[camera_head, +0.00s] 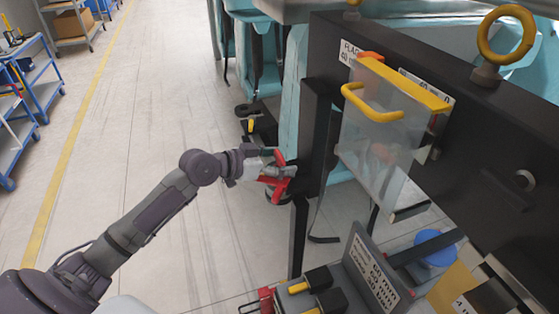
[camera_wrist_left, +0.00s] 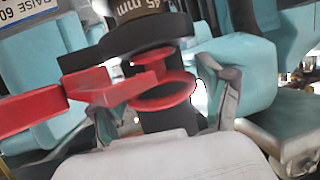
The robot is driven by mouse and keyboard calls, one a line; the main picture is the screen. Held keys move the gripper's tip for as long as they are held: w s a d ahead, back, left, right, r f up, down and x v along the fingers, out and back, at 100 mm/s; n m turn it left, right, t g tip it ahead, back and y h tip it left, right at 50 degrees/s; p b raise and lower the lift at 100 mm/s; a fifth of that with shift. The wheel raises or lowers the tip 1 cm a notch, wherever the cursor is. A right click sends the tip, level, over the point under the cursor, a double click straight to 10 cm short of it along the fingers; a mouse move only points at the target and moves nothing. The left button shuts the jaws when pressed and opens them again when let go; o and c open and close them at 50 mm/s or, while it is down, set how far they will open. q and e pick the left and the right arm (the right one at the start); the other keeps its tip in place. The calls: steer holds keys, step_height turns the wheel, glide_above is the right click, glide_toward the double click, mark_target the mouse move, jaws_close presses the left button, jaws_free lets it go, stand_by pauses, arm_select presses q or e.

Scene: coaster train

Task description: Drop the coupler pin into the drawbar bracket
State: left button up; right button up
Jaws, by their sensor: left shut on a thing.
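My left gripper (camera_head: 275,171) is shut on what looks like the coupler pin, a dark cylinder with red parts (camera_head: 276,183), beside a dark upright post. In the left wrist view the fingers (camera_wrist_left: 168,100) stand on either side of the dark shaft (camera_wrist_left: 170,121). A red ring and a red bar (camera_wrist_left: 100,85) show around it, with a black collar above and a brown part marked "45 mm" at the top. The pin's lower end is hidden. I cannot clearly tell which part is the drawbar bracket. My right gripper is not in view.
A large black frame (camera_head: 465,130) with a yellow-handled clear guard (camera_head: 385,115) fills the right. Teal seats stand behind it. A grey plate with black and yellow fittings (camera_head: 318,280) is at the bottom, near a blue bucket (camera_head: 432,258).

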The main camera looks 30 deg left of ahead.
mark_target(279, 155)
arm_select(q)
steer(key=shift+r+p, duration=1.1)
steer(key=shift+r, duration=0.5)
step_height(279, 155, up, 10)
steer(key=p, duration=0.7)
steer(key=shift+f, duration=0.25)
steer(key=shift+f, duration=0.15)
steer(key=shift+f+b, duration=4.65)
steer(key=shift+f, duration=1.35)
steer(key=o, duration=1.4)
